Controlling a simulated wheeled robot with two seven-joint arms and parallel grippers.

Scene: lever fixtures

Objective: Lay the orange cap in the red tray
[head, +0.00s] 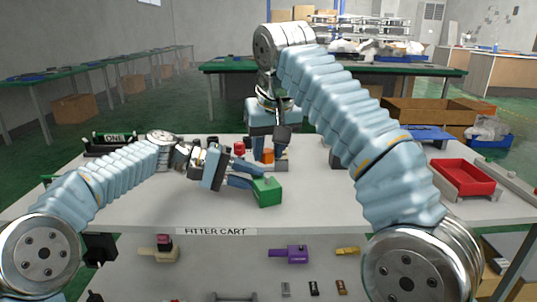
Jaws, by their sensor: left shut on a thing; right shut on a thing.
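The orange cap (268,156) is between the fingers of my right gripper (269,152), which comes down from above and is shut on it near the back middle of the table. My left gripper (253,179) is shut on a green block (267,192), in front of the orange cap. The fingers partly hide the cap's sides, and I cannot tell whether it touches what is under it. The red tray (465,178) stands at the right of the table, well apart from both grippers, and looks empty.
A small red piece (239,148) stands left of the orange cap, near a dark piece (213,142). A dark rack marked ONE (115,140) is at the back left. The white table (300,212) is clear at the front. My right arm crosses between the cap and the tray in view.

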